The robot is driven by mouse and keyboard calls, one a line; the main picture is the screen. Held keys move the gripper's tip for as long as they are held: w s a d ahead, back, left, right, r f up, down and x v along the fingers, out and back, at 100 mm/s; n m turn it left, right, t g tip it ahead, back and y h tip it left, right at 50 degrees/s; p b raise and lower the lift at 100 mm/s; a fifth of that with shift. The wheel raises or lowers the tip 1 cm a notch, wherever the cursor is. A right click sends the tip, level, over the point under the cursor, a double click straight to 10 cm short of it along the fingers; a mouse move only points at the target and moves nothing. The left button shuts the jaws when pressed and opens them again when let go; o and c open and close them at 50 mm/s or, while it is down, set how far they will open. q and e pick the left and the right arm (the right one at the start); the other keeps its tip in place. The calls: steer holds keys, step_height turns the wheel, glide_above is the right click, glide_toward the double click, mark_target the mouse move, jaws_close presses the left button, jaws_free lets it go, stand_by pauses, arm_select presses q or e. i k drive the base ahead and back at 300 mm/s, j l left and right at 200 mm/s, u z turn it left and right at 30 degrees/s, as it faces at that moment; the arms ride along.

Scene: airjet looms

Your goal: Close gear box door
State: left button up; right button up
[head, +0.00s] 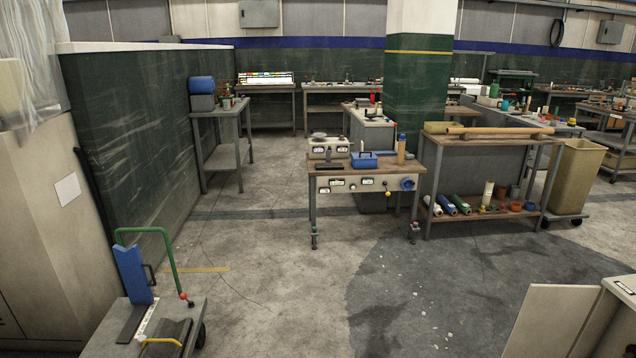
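At the lower right edge of the head view, a flat cream panel (550,322) stands at an angle beside a cream box-like cabinet (618,335). The panel looks like a door standing open from the cabinet, but its lower part and most of the cabinet are cut off by the frame. I cannot tell for sure that this is the gear box. A small label shows on top of the cabinet. Neither of my grippers is in view.
A workbench (345,174) with devices stands mid-floor, beside a shelf table (480,227) holding rolls. A cart (192,318) with a green handle is at lower left, near a beige cabinet (60,230). The concrete floor (290,285) between is clear.

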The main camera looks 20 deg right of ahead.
mark_target(550, 317)
steer(key=i+l+z, duration=0.6)
steer(key=i+z, duration=0.25)
steer(key=i+l+z, duration=0.1)
steer(key=i+z, duration=0.35)
steer(key=i+j+z, duration=0.1)
steer(key=i+z, duration=0.4)
steer(key=i+j+z, duration=0.25)
steer(key=z, duration=0.2)
steer(key=i+j+z, duration=0.3)
steer(key=z, duration=0.2)
steer(key=j, duration=0.1)
